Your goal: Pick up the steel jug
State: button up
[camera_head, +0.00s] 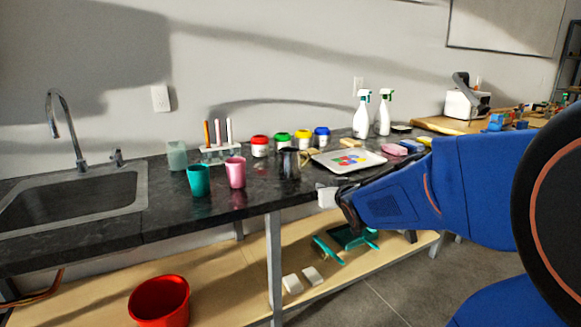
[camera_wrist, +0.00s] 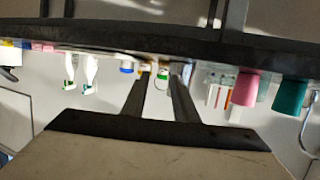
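The steel jug (camera_head: 289,163) stands upright on the dark counter, between the pink cup and the white tray, and looks dark and shiny. My gripper (camera_head: 338,202) is in front of the counter's edge, lower than the jug and to its right, apart from it. In the wrist view, which is upside down, my gripper's two dark fingers (camera_wrist: 160,95) stand apart with nothing held between them. I cannot make out the jug clearly in the wrist view.
A pink cup (camera_head: 235,172) and a teal cup (camera_head: 199,180) stand left of the jug. Paint jars (camera_head: 260,147) stand behind it; a white tray (camera_head: 347,162) lies right. The sink (camera_head: 70,205) is far left. A red bucket (camera_head: 160,302) sits on the lower shelf.

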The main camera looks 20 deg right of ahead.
jog(key=w+d+t, duration=0.1)
jog(key=w+d, duration=0.1)
jog(key=w, duration=0.5)
jog(key=w+d+r+t+y, duration=0.1)
jog(key=w, duration=0.7)
jog(key=w+d+t, duration=0.1)
jog(key=w+d, duration=0.1)
jog(key=w, duration=0.5)
jog(key=shift+w+d+r+n+t, duration=0.15)
jog(key=shift+d+r+n+t, duration=0.15)
jog(key=shift+r+t, duration=0.1)
jog(key=shift+c, duration=0.7)
grip_shut()
